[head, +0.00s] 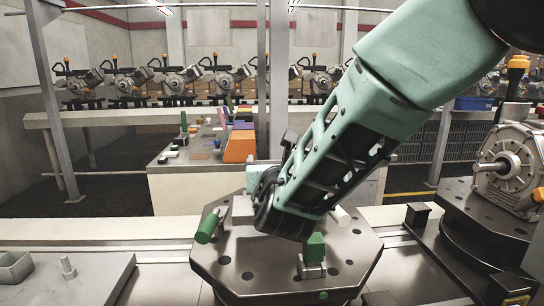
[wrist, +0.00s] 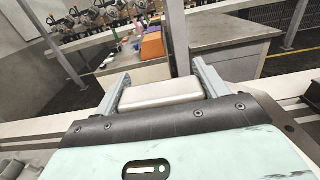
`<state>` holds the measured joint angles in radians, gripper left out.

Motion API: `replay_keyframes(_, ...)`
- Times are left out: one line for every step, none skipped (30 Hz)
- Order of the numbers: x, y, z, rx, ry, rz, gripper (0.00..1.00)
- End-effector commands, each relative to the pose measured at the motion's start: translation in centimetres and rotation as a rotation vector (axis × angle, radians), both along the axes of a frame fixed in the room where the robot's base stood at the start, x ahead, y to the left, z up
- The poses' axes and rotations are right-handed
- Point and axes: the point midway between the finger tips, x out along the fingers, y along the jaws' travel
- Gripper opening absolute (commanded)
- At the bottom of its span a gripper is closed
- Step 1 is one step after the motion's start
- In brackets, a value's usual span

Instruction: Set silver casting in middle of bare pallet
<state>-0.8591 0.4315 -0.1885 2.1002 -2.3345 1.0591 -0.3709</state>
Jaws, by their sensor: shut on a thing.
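My gripper (wrist: 160,86) is shut on the silver casting (wrist: 161,95), a pale grey block with rounded edges lying between the two fingers in the wrist view. In the head view my gripper (head: 254,203) is low over the back left part of the bare pallet (head: 238,265), a dark eight-sided plate with holes. Part of the casting (head: 242,209) shows left of my wrist; the rest is hidden behind it. I cannot tell whether the casting touches the plate.
Green-handled clamps stand on the pallet at left (head: 208,226) and front (head: 314,248). A white peg (head: 341,216) is at its right. Another pallet (head: 470,215) at right bears a large grey gearbox (head: 510,165). A bench (head: 185,160) with coloured bins stands behind.

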Motion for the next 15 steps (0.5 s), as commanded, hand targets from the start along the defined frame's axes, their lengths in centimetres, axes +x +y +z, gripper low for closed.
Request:
replay_keyframes(0.1,0.0,-0.2,0.001,-0.006,-0.001,0.02)
replay_keyframes(0.1,0.0,-0.3,0.001,-0.006,-0.001,0.02)
replay_keyframes(0.1,0.0,-0.5,0.002,-0.007,-0.001,0.02)
replay_keyframes(0.1,0.0,-0.6,0.002,-0.008,-0.001,0.02)
replay_keyframes(0.1,0.0,-0.7,0.003,-0.008,-0.001,0.02)
replay_keyframes(0.1,0.0,-0.9,0.003,-0.008,-0.001,0.02)
replay_keyframes(0.1,0.0,-1.1,0.002,-0.007,-0.001,0.02)
replay_keyframes(0.1,0.0,-1.4,0.001,-0.007,-0.001,0.02)
replay_keyframes(0.1,0.0,-1.9,0.000,-0.005,0.000,0.02)
replay_keyframes(0.1,0.0,-2.3,-0.001,-0.005,0.000,0.02)
replay_keyframes(0.1,0.0,-2.6,0.000,-0.005,0.000,0.02)
replay_keyframes(0.1,0.0,-3.2,-0.001,-0.005,-0.001,0.02)
replay_keyframes(0.1,0.0,-3.6,-0.001,-0.005,-0.001,0.02)
replay_keyframes(0.1,0.0,-3.9,0.000,-0.005,-0.001,0.02)
replay_keyframes(0.1,0.0,-4.2,0.001,-0.006,-0.001,0.02)
